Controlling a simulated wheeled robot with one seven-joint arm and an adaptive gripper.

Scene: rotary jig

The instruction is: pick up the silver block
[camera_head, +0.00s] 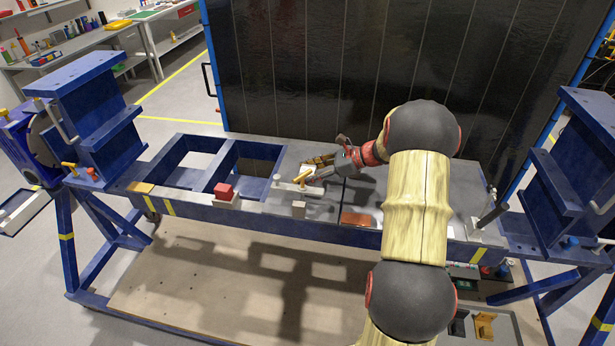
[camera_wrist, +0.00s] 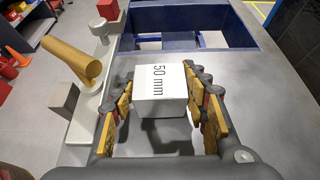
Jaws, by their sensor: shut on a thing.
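The silver block, pale and nearly white with "50 mm" printed on its top, is between my fingers in the wrist view (camera_wrist: 160,104). In the head view only a pale bit of the block (camera_head: 308,169) shows beside my gripper (camera_head: 323,163). In the wrist view my gripper (camera_wrist: 163,92) has one yellow-padded finger on each side of the block and is shut on it. A dark shadow lies on the grey plate below the block. I cannot tell how far the block is above the plate, if at all.
A toggle clamp with a yellow handle (camera_wrist: 75,62) stands close on the left in the wrist view. A red block (camera_head: 224,190) and a small grey block (camera_head: 299,209) sit along the front edge. Open blue frame pockets (camera_head: 208,185) lie left. A dark panel (camera_head: 300,70) stands behind.

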